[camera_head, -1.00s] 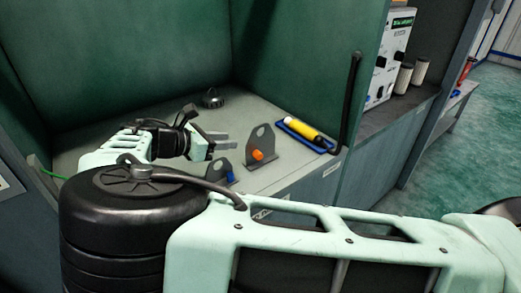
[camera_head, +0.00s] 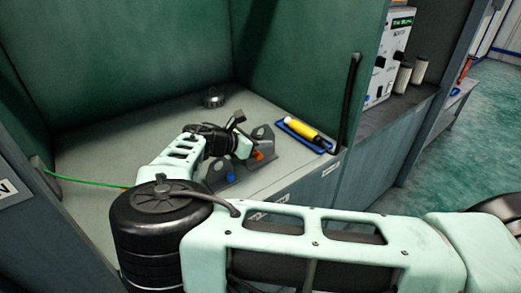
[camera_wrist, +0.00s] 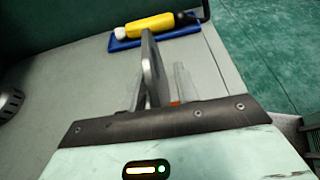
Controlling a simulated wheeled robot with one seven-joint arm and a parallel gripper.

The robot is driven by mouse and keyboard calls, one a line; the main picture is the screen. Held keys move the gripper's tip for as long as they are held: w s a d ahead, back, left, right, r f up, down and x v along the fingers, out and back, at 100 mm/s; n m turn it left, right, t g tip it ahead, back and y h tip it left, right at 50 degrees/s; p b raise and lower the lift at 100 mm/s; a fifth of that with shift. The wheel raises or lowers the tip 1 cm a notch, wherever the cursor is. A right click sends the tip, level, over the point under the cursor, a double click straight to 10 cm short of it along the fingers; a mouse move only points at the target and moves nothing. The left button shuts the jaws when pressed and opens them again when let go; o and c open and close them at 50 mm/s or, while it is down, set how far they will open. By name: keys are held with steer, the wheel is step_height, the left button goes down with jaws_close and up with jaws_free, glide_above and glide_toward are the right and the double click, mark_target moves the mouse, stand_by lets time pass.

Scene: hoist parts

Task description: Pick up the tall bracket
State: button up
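The tall bracket, a grey plate with a hole and an orange knob, stands on the bench; its upper part (camera_head: 265,132) shows past my gripper in the head view. In the wrist view its plate (camera_wrist: 151,65) stands edge-on between my fingers. My gripper (camera_wrist: 159,75) is open, with one finger on each side of the plate. The left finger looks close to the plate, with a gap on the right; contact is unclear. In the head view my wrist hides part of the bracket and the fingertips.
A shorter grey bracket with a blue knob (camera_head: 229,176) stands just in front, close to my wrist. A yellow cylinder (camera_head: 303,129) lies on a blue tray (camera_head: 325,148) to the right. A dark round part (camera_head: 212,98) sits behind. Green walls enclose the bench.

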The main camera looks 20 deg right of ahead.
jaws_close()
steer(key=shift+r, duration=0.1)
stand_by(1.3)
